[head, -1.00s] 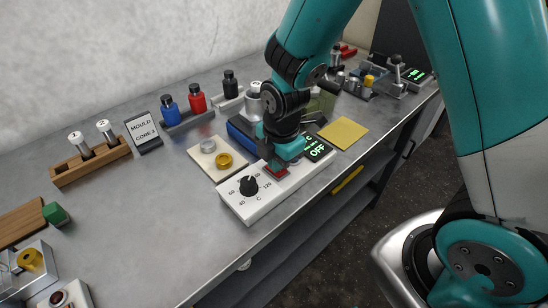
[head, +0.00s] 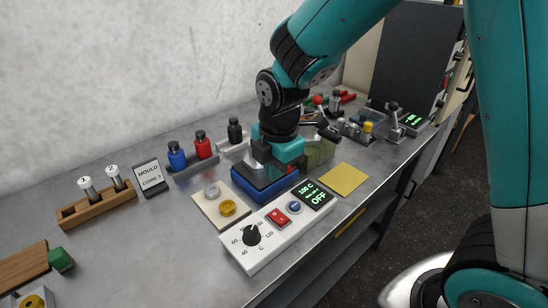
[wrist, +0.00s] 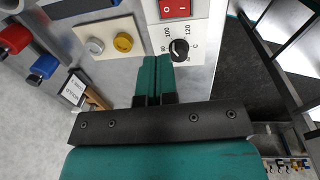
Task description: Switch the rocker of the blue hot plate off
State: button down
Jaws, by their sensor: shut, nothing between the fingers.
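The white control panel (head: 258,262) carries a red rocker (head: 278,218), a black dial, a round blue button and a display (head: 315,195) that shows green OFF. The blue hot plate (head: 266,189) lies behind the panel. My gripper (head: 268,170) is shut and empty, raised off the rocker and in front of part of the blue hot plate. In the wrist view its closed teal fingers (wrist: 156,60) are clear of the red rocker (wrist: 175,8), which is cut by the top edge. Which side of the rocker is pressed is hard to tell.
A board with a silver and a yellow knob (head: 228,208) lies left of the panel. A yellow pad (head: 343,179) lies to its right. Blue, red and black bottles (head: 203,145) stand behind.

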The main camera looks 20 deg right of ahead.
notch_tip(320, 180, up, 2)
jog(key=shift+w+r, duration=0.15)
dwell(0.5)
jog(key=s+a+r+m+y, duration=0.1)
jog(key=s+r+m, duration=0.1)
jog(key=s+m, duration=0.2)
jog(key=s+a+r+m+y, duration=0.1)
jog(key=s+r+m, duration=0.2)
jog(key=s+m, duration=0.2)
jog(key=s+a+r+m+g+y, duration=0.1)
jog(key=s+a+r+m, duration=0.1)
jog(key=s+m, duration=0.3)
jog(key=s+r, duration=0.1)
jog(key=s, duration=0.3)
jog(key=shift+s+r+y, duration=0.25)
jog(key=shift+s+y, duration=0.1)
jog(key=shift+y, duration=0.05)
